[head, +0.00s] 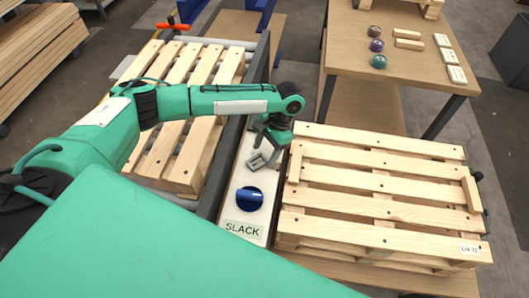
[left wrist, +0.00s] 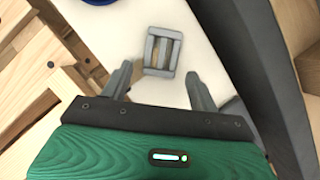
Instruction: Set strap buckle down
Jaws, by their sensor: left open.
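The strap buckle (head: 258,161) is a small grey frame with a bar across its middle. It lies on the white top of the narrow panel (head: 232,206) that stands between the two pallets. My left gripper (head: 266,147) is just above the panel, beside the buckle. In the left wrist view, the fingers of the left gripper (left wrist: 160,76) are apart, and the buckle (left wrist: 162,52) shows just beyond and between their tips. No finger clearly touches it. My right gripper is in neither view.
A blue knob (head: 250,198) and a SLACK label (head: 243,228) are on the panel near the buckle. A wooden pallet (head: 380,185) stands close on the right, another (head: 190,75) on the left. A table (head: 440,60) at the back right holds several small items.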

